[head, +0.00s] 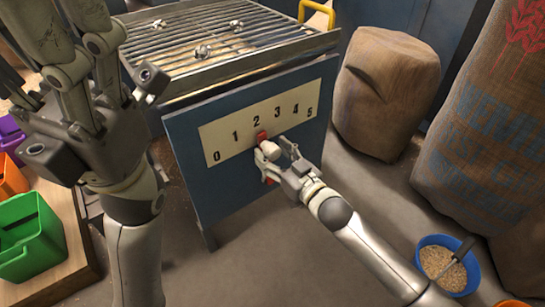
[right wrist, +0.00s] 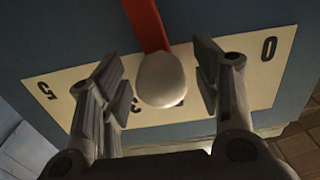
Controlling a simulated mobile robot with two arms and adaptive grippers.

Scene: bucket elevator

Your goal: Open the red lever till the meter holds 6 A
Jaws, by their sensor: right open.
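The red lever (head: 262,135) stands on a blue panel with a pale scale plate (head: 222,138) marked 0 to 5. Its red tip is just under the 2, and it ends in a pale rounded knob (head: 270,150). My right gripper (head: 273,153) is open around the knob. In the right wrist view the knob (right wrist: 161,80) sits between the two spread fingers, with a gap on each side, and the red bar (right wrist: 147,22) runs up behind it. My left gripper (head: 85,40) is raised at the left, its fingertips cut off by the top edge. No ammeter shows.
A metal grate (head: 200,40) with small pieces on it tops the blue box. Sacks (head: 385,95) stand at the right. A blue bowl of grain (head: 448,265) lies on the floor at lower right. Green (head: 30,235) and orange bins stand at the left.

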